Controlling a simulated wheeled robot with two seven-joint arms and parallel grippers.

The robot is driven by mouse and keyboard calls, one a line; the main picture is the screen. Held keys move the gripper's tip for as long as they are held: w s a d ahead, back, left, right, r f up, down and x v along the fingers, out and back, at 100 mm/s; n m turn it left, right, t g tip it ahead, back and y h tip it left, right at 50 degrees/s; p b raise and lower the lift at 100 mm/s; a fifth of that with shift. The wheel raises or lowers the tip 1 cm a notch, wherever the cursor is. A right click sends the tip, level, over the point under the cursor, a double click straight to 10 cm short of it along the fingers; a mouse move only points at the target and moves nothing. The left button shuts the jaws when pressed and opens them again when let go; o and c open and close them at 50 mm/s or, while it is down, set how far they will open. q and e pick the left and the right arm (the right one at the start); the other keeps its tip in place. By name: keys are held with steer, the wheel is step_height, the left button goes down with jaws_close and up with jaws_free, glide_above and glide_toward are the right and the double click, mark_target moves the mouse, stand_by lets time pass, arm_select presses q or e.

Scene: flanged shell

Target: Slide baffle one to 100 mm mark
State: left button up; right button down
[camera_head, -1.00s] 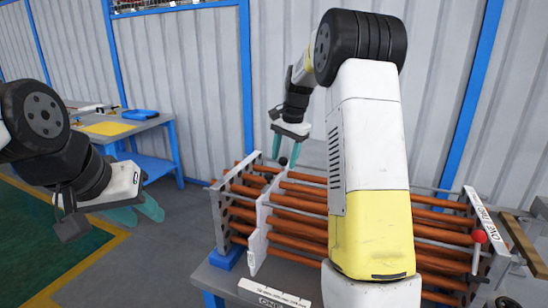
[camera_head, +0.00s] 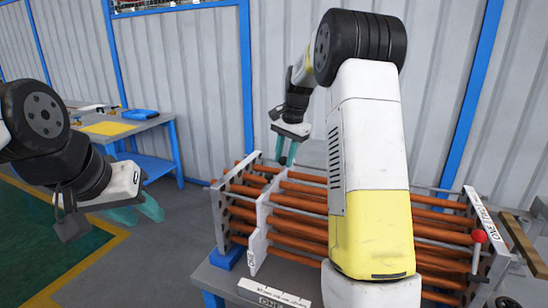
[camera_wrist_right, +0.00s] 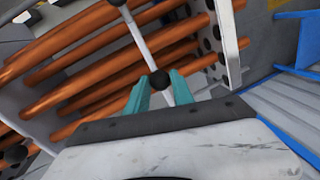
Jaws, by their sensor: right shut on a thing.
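A bundle of copper-coloured tubes (camera_head: 300,219) runs between end plates on the bench. A pale baffle plate (camera_head: 258,232) stands upright across the tubes, near the left end plate (camera_head: 218,215). The baffle's dark ball knob (camera_wrist_right: 159,80) shows between the teal fingers in the right wrist view. My right gripper (camera_head: 287,158) points down at the baffle's top and is shut on the knob; its fingers also show in the right wrist view (camera_wrist_right: 159,92). My left gripper (camera_head: 140,211) is open and empty, left of the bundle and clear of it.
A printed strip (camera_head: 274,294) lies along the bench's front edge. A red ball (camera_head: 480,236) on a rod is by the right end plate (camera_head: 482,225). My right arm hides part of the tubes. A blue-framed side table (camera_head: 115,130) stands behind at left.

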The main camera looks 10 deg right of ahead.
stand_by(0.9)
steer(key=s+d, duration=0.5)
steer(key=d, duration=0.3)
steer(key=shift+s+d, duration=0.2)
steer(key=shift+s, duration=0.1)
steer(key=shift+r, duration=0.1)
steer(key=c, duration=1.1)
jaws_free()
step_height(320, 180, up, 8)
steer(key=s+d, duration=0.1)
steer(key=shift+f, duration=0.2)
